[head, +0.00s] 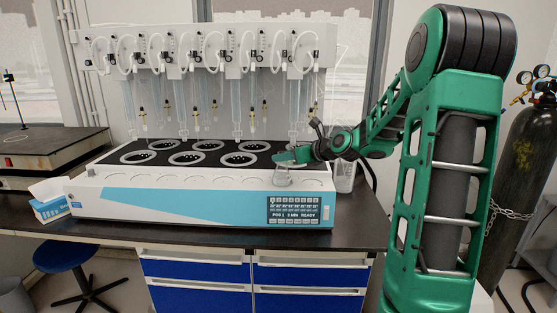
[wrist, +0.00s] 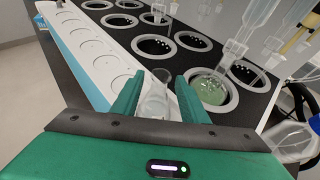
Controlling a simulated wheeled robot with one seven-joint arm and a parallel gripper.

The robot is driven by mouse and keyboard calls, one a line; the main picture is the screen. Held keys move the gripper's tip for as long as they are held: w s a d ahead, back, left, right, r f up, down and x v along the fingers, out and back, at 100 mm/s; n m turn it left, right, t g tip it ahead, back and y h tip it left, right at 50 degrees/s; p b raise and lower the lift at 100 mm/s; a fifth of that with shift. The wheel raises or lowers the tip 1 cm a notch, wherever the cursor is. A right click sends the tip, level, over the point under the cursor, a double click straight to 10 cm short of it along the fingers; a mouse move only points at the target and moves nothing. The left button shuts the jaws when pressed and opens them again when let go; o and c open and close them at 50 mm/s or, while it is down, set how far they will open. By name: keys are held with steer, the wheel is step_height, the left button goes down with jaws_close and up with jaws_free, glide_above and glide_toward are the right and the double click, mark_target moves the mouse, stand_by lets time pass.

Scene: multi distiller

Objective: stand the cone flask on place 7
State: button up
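The clear cone flask (wrist: 158,97) is between the two green fingers of my gripper (wrist: 157,92) in the wrist view. I cannot tell whether the fingers press on it. In the head view my gripper (head: 291,157) is over the right end of the white front ledge (head: 200,182), with the flask (head: 283,178) just below and in front of it. I cannot tell whether the flask's base touches the ledge. The ledge bears a row of round outlined places; no place numbers are readable. A second flask with green liquid (wrist: 211,88) sits in a ringed well right of my gripper.
Behind the ledge are two rows of black ringed wells (head: 186,158). Glass tubes and a white distiller rack (head: 205,45) hang above. A clear beaker (head: 345,176) stands right of the machine. The ledge places to the left are empty.

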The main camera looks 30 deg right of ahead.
steer(key=v, duration=0.9)
steer(key=s+a+f+n+g+h, duration=0.1)
steer(key=s+a+f+n+g, duration=0.25)
steer(key=s+n, duration=0.3)
steer(key=s+a+f+n+g+h, duration=0.1)
steer(key=s+a+f+n+g, duration=0.2)
steer(key=s+f+n, duration=0.3)
steer(key=s+a+f+n+g, duration=0.1)
steer(key=s+a+n+g, duration=0.1)
steer(key=s+n, duration=0.5)
steer(key=s+a+f+n+g, duration=0.1)
steer(key=s+n+g, duration=0.4)
steer(key=s, duration=1.2)
steer(key=f+n, duration=0.1)
steer(key=n, duration=0.2)
steer(key=shift+a, duration=0.4)
steer(key=shift+w+f+h, duration=0.25)
steer(key=shift+w+h, duration=0.05)
steer(key=shift+w, duration=0.3)
